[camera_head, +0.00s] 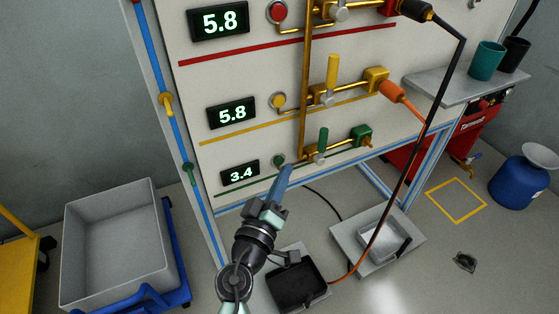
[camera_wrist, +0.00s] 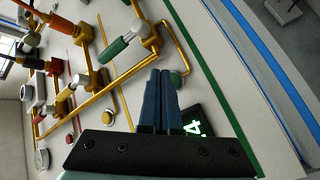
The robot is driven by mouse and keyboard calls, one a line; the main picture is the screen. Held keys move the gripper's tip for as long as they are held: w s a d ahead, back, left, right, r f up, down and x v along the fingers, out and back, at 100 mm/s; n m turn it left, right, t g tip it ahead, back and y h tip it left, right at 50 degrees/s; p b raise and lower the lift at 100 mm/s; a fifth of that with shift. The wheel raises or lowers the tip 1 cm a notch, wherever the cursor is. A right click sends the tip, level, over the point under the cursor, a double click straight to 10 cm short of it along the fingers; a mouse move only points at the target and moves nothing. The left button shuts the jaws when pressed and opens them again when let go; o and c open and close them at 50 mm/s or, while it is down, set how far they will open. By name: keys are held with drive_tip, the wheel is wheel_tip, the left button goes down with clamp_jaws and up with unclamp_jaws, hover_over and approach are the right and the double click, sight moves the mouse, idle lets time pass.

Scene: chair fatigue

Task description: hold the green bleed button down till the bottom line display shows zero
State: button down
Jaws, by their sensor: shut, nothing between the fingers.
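The bottom line display (camera_head: 240,173) reads 3.4 in green digits on the white panel. In the wrist view the display (camera_wrist: 194,124) is partly hidden behind my gripper and only part of its digits shows. The green bleed button (camera_head: 278,160) is a small round button just right of the display. My gripper (camera_head: 288,168) has its blue fingers shut with nothing between them, and their tips are at the button's lower right edge. In the wrist view the green button (camera_wrist: 179,78) shows just right of the fingertips (camera_wrist: 161,73). I cannot tell whether they touch or press it.
The upper displays (camera_head: 219,21) and (camera_head: 232,114) both read 5.8. A green-handled valve (camera_head: 322,141) stands right of the button, with brass pipes above. A black hose (camera_head: 437,100) hangs to the right.

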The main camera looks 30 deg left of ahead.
idle(0.4)
drive_tip(key=shift+w+a+b, duration=0.3)
drive_tip(key=shift+w+a, duration=0.2)
drive_tip(key=shift+a, duration=0.15)
idle(1.8)
idle(3.2)
drive_tip(key=shift+s+d, duration=0.5)
drive_tip(key=shift+d, duration=0.15)
drive_tip(key=shift+d, duration=0.1)
drive_tip(key=shift+s+d, duration=0.75)
drive_tip(key=shift+d, duration=0.2)
drive_tip(key=shift+s+d, duration=0.75)
drive_tip(key=shift+d, duration=0.2)
